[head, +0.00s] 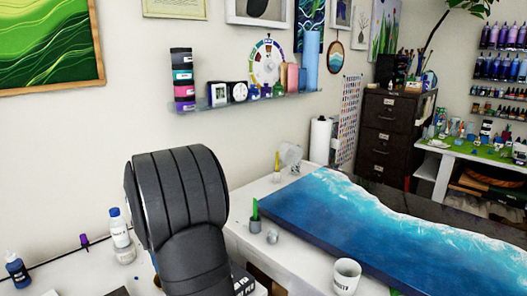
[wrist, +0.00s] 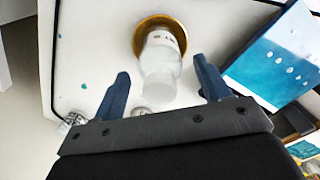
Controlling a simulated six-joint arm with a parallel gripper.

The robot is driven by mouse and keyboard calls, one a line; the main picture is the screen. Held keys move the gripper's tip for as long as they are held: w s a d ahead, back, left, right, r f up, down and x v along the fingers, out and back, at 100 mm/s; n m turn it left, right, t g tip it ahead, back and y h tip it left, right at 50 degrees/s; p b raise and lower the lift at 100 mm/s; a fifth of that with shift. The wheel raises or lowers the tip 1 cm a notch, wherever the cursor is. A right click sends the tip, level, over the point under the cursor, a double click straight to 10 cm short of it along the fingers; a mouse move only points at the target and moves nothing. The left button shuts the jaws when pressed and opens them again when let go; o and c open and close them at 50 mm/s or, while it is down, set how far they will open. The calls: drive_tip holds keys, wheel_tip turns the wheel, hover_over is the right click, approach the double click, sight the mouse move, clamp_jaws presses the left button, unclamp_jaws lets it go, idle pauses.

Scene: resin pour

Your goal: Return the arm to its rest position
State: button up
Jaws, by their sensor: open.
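My arm (head: 185,215) fills the lower left middle of the head view as a dark grey ribbed link, bent over in front of the white table. My gripper is not seen in the head view. In the wrist view my gripper (wrist: 162,65) shows two dark blue fingers spread apart, with nothing held between them. A pale translucent bottle or cup (wrist: 160,65) is seen beyond the gap between the fingers. It overlaps a round gold-rimmed piece (wrist: 138,33). I cannot tell how far it is from the fingertips.
A blue ocean-resin panel (head: 350,222) covers much of the white table at right. A white cup (head: 346,276), a small grey cup (head: 255,225) and a white bottle (head: 120,230) stand near my arm. A glass shelf (head: 245,102) of supplies hangs on the wall behind.

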drive_tip(key=shift+f, duration=0.45)
wheel_tip(320, 180, down, 3)
wheel_tip(320, 180, up, 12)
drive_tip(key=shift+r, duration=0.1)
wheel_tip(320, 180, down, 12)
drive_tip(key=shift+r, duration=0.1)
drive_tip(key=r, duration=0.2)
drive_tip(key=d+r, duration=0.1)
drive_tip(key=r, duration=0.2)
drive_tip(key=d+r, duration=0.6)
drive_tip(key=d, duration=0.4)
drive_tip(key=shift+m, duration=0.4)
drive_tip(key=a, duration=0.6)
drive_tip(key=w+a, duration=0.1)
drive_tip(key=a, duration=0.2)
drive_tip(key=shift+m, duration=0.5)
drive_tip(key=shift+s+a+f, duration=0.65)
drive_tip(key=shift+a+f, duration=1)
drive_tip(key=shift+a, duration=2)
drive_tip(key=shift+s+a+f, duration=0.6)
drive_tip(key=shift+a+f, duration=1)
drive_tip(key=shift+a, duration=2)
drive_tip(key=shift+s+a+f, duration=0.65)
drive_tip(key=shift+a+f, duration=1)
drive_tip(key=shift+a, duration=2)
